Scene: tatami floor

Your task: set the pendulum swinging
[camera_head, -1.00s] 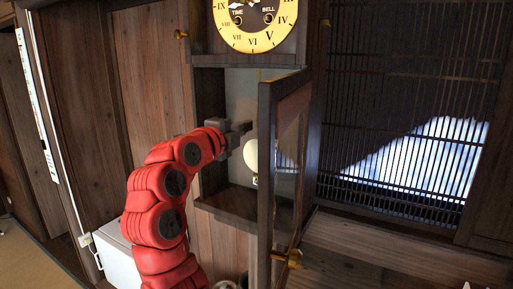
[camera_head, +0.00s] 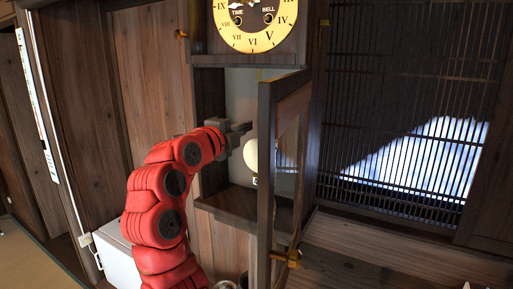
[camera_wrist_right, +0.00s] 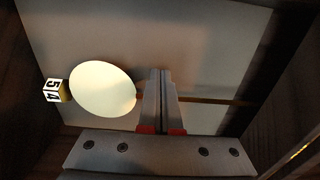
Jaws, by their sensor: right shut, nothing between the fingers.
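The wall clock's pendulum hangs in the open lower case. Its pale round bob (camera_head: 250,154) is partly hidden by the open door in the head view. In the right wrist view the bob (camera_wrist_right: 102,90) is at left, and its thin rod (camera_wrist_right: 215,101) runs right, passing behind my fingers. My right gripper (camera_head: 244,128) reaches into the case from the left, just above the bob. In the wrist view the gripper (camera_wrist_right: 161,75) is shut and empty, with its fingers across the rod beside the bob. I cannot tell whether they touch it. My left gripper is not in view.
The glass-paned case door (camera_head: 267,180) stands open just right of the bob. The yellow clock dial (camera_head: 254,38) is above, and the case's wooden bottom ledge (camera_head: 232,205) is below. A small numbered block (camera_wrist_right: 56,91) is beside the bob. A slatted screen (camera_head: 400,130) is at right.

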